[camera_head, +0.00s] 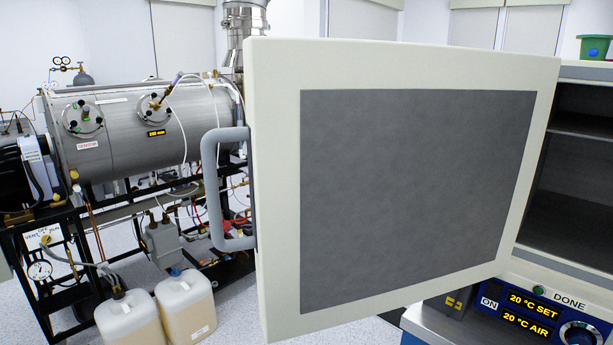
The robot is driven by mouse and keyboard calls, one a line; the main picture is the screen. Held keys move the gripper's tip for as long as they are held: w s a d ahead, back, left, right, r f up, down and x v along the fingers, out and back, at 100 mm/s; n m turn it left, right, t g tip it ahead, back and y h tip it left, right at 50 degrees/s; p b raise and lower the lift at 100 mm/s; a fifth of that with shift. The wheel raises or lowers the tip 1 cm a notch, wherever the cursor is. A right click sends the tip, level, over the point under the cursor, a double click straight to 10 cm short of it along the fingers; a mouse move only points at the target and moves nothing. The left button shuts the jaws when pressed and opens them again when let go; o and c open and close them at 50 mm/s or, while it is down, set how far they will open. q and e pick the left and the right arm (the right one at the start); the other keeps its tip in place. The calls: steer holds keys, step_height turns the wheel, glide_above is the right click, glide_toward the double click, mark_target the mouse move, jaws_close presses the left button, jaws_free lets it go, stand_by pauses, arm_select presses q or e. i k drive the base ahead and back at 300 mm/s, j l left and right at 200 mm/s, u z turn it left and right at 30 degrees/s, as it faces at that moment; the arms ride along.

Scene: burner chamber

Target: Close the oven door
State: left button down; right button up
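The oven door (278,200) stands wide open in the middle of the view, a cream panel with a dark grey inner face (415,180). Its grey bar handle (213,190) is on the door's left edge. The oven (585,75) is at the right, with its dark chamber (575,180) and shelves exposed to the right of the door. The control panel (540,310) below shows lit displays and a knob. Neither of my grippers shows in the head view, and nothing is seen touching the door or handle.
A steel burner cylinder (150,135) on a black frame (55,235) stands at the left, with hoses and gauges. Two plastic jugs (187,303) stand on the floor in front of it. A green container (594,46) sits on top of the oven. Some floor (240,312) left of the door is clear.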

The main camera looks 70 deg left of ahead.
mark_target(384, 176)
steer(key=k+j+z, duration=0.1)
steer(key=k+j, duration=0.2)
steer(key=j, duration=0.2)
steer(key=k+j+z, duration=0.15)
steer(key=j, duration=0.35)
steer(key=k+j+z, duration=0.1)
steer(key=k+j, duration=0.35)
steer(key=i+j+z, duration=0.1)
steer(key=j+z, duration=0.15)
steer(key=j, duration=1.3)
